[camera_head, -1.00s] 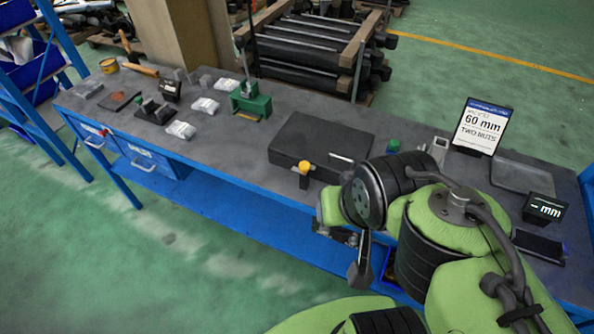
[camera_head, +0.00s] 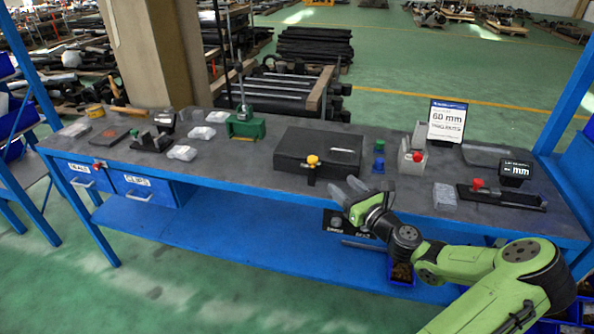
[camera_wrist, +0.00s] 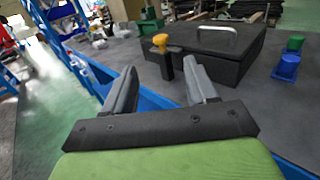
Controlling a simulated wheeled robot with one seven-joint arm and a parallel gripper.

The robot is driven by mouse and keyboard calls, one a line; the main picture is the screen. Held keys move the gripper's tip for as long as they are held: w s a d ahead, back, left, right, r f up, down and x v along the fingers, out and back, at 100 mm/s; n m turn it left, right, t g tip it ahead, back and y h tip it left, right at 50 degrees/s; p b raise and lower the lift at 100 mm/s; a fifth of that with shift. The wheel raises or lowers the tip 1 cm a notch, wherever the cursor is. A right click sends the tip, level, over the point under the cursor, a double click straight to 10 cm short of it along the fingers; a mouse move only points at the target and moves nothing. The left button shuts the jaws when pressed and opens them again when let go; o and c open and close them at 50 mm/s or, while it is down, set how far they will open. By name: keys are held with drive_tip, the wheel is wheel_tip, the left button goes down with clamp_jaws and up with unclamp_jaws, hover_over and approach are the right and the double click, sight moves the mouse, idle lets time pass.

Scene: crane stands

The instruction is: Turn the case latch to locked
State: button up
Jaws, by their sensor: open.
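The black case (camera_head: 318,150) lies shut on the grey workbench, near its front edge. The case latch (camera_head: 312,163) is at the case's front left, a dark upright piece with a yellow knob on top. In the wrist view the latch (camera_wrist: 161,44) stands beyond my fingertips, and the case (camera_wrist: 218,45) is behind it with a pale handle on its lid. My gripper (camera_head: 345,190) is open and empty, just in front of the bench edge, right of and below the latch. In the wrist view my gripper (camera_wrist: 160,75) points toward the latch, apart from it.
Green and blue small pieces (camera_head: 378,156) stand right of the case. A green block fixture (camera_head: 243,124) stands to its left. A sign reading 60 mm (camera_head: 447,121) stands at the back right. The blue bench frame (camera_head: 225,183) runs along the front edge.

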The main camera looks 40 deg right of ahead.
sight(316, 161)
drive_tip(key=w, duration=0.5)
drive_tip(key=w+d+b, duration=0.1)
drive_tip(key=w, duration=0.4)
drive_tip(key=w+d+b, duration=0.1)
drive_tip(key=w, duration=0.4)
drive_tip(key=shift+w+d, duration=0.1)
drive_tip(key=shift+w, duration=0.2)
drive_tip(key=c, duration=0.9)
